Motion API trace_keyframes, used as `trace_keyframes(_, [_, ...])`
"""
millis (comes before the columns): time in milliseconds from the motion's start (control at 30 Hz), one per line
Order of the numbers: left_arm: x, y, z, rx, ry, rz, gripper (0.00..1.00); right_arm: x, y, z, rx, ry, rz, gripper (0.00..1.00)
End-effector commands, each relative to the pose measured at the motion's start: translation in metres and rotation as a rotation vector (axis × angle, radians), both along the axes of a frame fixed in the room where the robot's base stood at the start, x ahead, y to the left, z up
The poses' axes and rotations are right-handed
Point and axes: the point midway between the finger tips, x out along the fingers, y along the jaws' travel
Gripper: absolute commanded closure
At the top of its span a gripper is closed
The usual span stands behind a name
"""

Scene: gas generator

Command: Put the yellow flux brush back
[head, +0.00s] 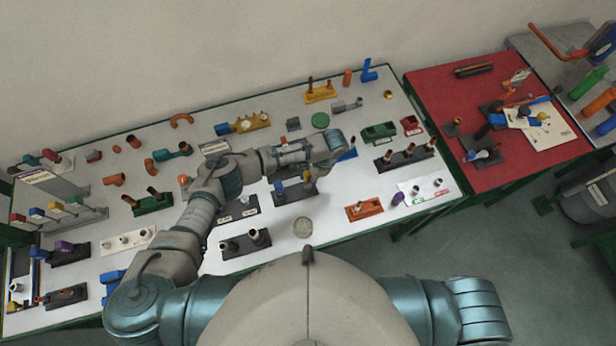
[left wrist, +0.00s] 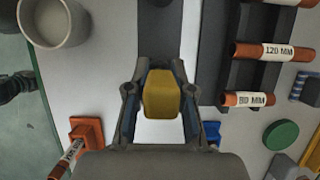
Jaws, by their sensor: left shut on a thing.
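My left gripper (left wrist: 160,120) is shut on a yellow block-shaped piece, the yellow flux brush (left wrist: 161,95), seen end-on in the left wrist view. The rest of the brush is hidden behind this yellow end. In the head view my left gripper (head: 330,150) is over the middle of the white table (head: 340,225), and the brush cannot be made out there. A dark grey bar (left wrist: 160,40) lies just past the yellow piece in the left wrist view; I cannot tell whether they touch. My right gripper is not in view.
A dark rack (head: 405,156) with orange tubes stands right of my left gripper. A grey cup (head: 303,227) stands nearer me, and a small orange stand (head: 365,209) is to its right. A green disc (head: 320,120) lies behind my gripper. A red table (head: 440,97) adjoins at right.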

Motion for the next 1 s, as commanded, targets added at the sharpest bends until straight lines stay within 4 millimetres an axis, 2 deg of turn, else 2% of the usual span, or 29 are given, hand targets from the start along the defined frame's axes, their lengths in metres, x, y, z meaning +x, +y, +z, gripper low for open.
trace_keyframes(100, [0.0,0.0,-0.004,0.0,0.001,0.0,1.0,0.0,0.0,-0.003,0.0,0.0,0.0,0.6])
trace_keyframes(133, [0.0,0.0,-0.003,0.0,0.001,0.0,0.7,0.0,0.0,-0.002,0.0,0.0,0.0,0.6])
trace_keyframes(200, [0.0,0.0,-0.003,0.0,0.0,0.0,0.53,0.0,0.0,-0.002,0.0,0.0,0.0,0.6])
trace_keyframes(233, [0.0,0.0,-0.003,0.0,0.0,0.0,0.48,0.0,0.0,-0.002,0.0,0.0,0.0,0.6])
trace_keyframes(500, [0.0,0.0,-0.003,0.0,0.0,0.0,0.48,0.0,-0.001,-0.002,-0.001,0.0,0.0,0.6])
trace_keyframes(633, [0.001,-0.004,0.005,-0.002,-0.001,0.0,0.48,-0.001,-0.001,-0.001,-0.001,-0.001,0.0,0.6])
trace_keyframes(767, [0.004,-0.013,0.027,-0.002,-0.001,-0.001,0.48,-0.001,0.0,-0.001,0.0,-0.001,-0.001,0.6])
trace_keyframes(1000, [0.01,-0.033,0.077,-0.002,-0.001,-0.001,0.48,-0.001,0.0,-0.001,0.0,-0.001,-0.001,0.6])
